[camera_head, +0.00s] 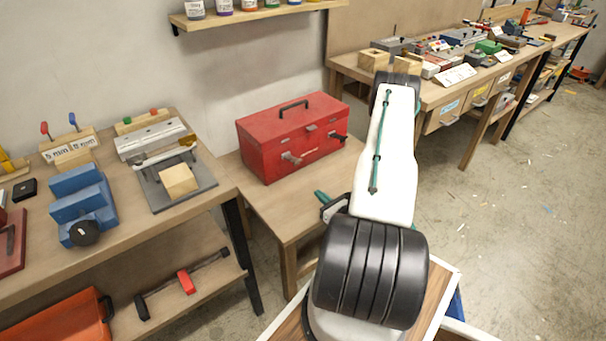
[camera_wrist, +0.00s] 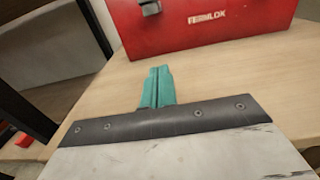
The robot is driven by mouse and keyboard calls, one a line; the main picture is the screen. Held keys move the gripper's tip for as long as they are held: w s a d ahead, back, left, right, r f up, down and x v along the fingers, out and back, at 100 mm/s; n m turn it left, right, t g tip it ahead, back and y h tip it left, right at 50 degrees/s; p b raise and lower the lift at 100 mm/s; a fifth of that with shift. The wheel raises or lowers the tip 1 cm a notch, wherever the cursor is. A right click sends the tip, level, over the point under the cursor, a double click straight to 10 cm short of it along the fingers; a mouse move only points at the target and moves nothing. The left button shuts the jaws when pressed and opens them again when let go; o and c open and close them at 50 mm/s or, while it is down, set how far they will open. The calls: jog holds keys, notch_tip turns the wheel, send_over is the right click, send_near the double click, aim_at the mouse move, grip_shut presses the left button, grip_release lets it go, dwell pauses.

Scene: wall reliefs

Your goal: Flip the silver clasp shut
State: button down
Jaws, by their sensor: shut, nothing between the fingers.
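The red toolbox (camera_head: 275,133) stands lidded on the low wooden table. On its front, a silver clasp (camera_head: 291,158) sticks outward at the left; a darker clasp (camera_head: 338,137) juts out at the right. In the wrist view the toolbox (camera_wrist: 220,18) fills the top, and a grey clasp (camera_wrist: 150,6) is cut off by the top edge. My gripper (camera_head: 322,197), with teal fingers, is in front of and below the toolbox, apart from it. In the wrist view my gripper (camera_wrist: 157,88) is shut and empty over the tabletop.
The low wooden table (camera_head: 290,210) has bare room before the toolbox. A workbench (camera_head: 135,225) with a blue vise (camera_head: 82,205) and a wood block (camera_head: 179,180) on a grey plate stands left. Another cluttered bench (camera_head: 440,92) stands behind right.

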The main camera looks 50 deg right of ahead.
aim_at(293, 160)
jog(key=x, duration=0.9)
jog(key=shift+w, duration=0.35)
jog(key=shift+w+d+r, duration=0.1)
jog(key=shift+w+r, duration=0.1)
jog(key=shift+r, duration=0.4)
jog(key=shift+w+d+r, duration=0.1)
jog(key=shift+w+r, duration=0.1)
jog(key=shift+r, duration=0.4)
jog(key=shift+w+r, duration=0.25)
jog(key=shift+r, duration=0.5)
